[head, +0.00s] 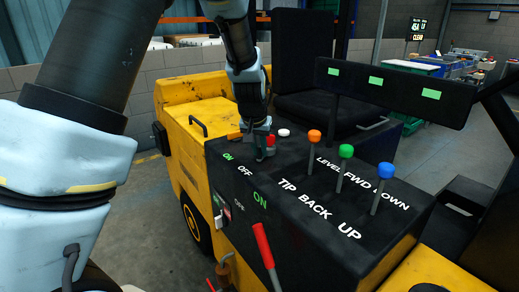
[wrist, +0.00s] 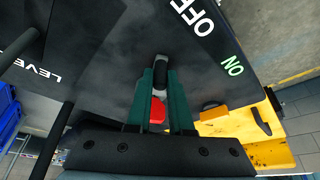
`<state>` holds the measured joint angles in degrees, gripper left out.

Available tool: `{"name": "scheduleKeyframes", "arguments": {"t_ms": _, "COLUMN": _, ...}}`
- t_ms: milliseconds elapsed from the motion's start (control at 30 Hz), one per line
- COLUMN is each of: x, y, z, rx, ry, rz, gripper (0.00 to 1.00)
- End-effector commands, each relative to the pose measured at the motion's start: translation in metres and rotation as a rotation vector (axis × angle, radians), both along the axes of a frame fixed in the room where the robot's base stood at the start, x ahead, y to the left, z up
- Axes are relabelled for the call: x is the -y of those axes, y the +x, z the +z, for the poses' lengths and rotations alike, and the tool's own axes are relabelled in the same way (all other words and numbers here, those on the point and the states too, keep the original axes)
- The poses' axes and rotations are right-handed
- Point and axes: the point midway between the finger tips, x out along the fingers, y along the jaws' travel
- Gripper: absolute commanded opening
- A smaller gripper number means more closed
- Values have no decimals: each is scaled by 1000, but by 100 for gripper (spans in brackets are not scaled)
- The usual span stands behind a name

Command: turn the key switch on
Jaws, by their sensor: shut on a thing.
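The key switch (wrist: 160,66) shows in the wrist view as a dark key with a grey part, standing on the black console (wrist: 90,60). My gripper (wrist: 160,82) has its two green fingers closed on the key from either side. In the head view my gripper (head: 262,155) points down at the console near the small green ON and white OFF labels. The key is hidden behind my fingers there. In the wrist view the OFF label (wrist: 204,27) lies above and right of the key, and the ON label (wrist: 233,66) to its right. Which label the key points to, I cannot tell.
Levers with orange (head: 314,136), green (head: 346,151) and blue (head: 385,170) knobs stand right of my gripper. A red lever (head: 265,246) rises in front. A red part (wrist: 157,112) shows behind my fingers, an orange one (wrist: 213,113) beside them.

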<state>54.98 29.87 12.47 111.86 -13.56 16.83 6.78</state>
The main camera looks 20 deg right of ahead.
Motion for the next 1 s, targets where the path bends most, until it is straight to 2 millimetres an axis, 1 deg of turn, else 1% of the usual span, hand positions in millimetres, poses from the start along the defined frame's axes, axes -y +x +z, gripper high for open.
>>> {"name": "scheduleKeyframes", "arguments": {"t_ms": 267, "x": -1, "y": 1, "z": -1, "rx": 0, "ry": -1, "rz": -20, "gripper": 0}}
{"name": "scheduleKeyframes", "arguments": {"t_ms": 467, "x": -5, "y": 7, "z": -4, "rx": 1, "ry": -4, "rz": -96, "gripper": 0}}
{"name": "scheduleKeyframes", "arguments": {"t_ms": 667, "x": -12, "y": 18, "z": -5, "rx": 3, "ry": -4, "rz": -245, "gripper": 0}}
{"name": "scheduleKeyframes", "arguments": {"t_ms": 1000, "x": -17, "y": 37, "z": -2, "rx": 1, "ry": -3, "rz": -568, "gripper": 0}}
